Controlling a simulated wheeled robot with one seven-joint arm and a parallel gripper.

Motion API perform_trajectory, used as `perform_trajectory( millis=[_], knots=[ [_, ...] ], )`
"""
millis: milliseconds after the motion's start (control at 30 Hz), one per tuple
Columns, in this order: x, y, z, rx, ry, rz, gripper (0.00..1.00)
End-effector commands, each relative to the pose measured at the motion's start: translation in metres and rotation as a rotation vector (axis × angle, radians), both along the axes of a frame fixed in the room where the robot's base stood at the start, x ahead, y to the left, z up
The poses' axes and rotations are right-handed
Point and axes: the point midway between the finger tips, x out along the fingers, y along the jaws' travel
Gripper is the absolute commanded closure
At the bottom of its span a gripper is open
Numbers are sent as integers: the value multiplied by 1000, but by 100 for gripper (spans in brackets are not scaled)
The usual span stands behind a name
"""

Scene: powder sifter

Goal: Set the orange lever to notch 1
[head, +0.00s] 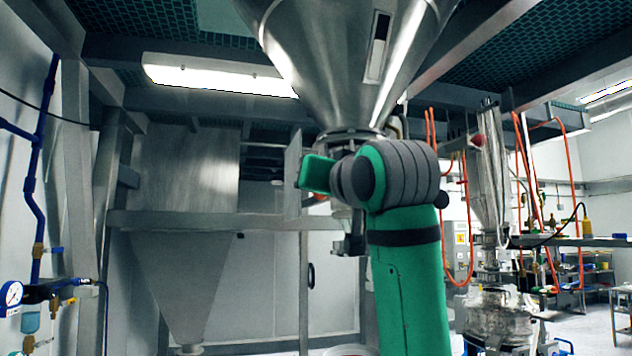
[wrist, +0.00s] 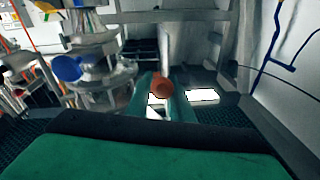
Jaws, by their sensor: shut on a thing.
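The orange lever shows as a rounded orange end (wrist: 161,87) in the middle of the wrist view. My gripper (wrist: 158,95) has its two green fingers on either side of that orange end and is shut on it. The notches and the lever's setting cannot be made out. In the head view my green and grey arm rises in front of the lower neck of a steel cone hopper (head: 335,55).
A square steel hopper (head: 185,270) hangs from a frame at the left. Blue pipes and a gauge (head: 11,294) are at the far left. Orange hoses (head: 468,200) and a second vessel (head: 487,190) stand at the right. A lamp (head: 215,80) hangs above.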

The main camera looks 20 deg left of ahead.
Motion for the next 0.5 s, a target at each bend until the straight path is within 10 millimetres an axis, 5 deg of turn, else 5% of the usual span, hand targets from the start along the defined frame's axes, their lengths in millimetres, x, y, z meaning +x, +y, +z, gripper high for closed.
perform_trajectory(
  millis=[133,167,233,500],
  knots=[
    [0,0,0,1,1,-1,100],
    [0,0,0,1,1,-1,75],
    [0,0,0,0,2,-1,61],
    [0,0,0,-1,1,0,61]
  ],
)
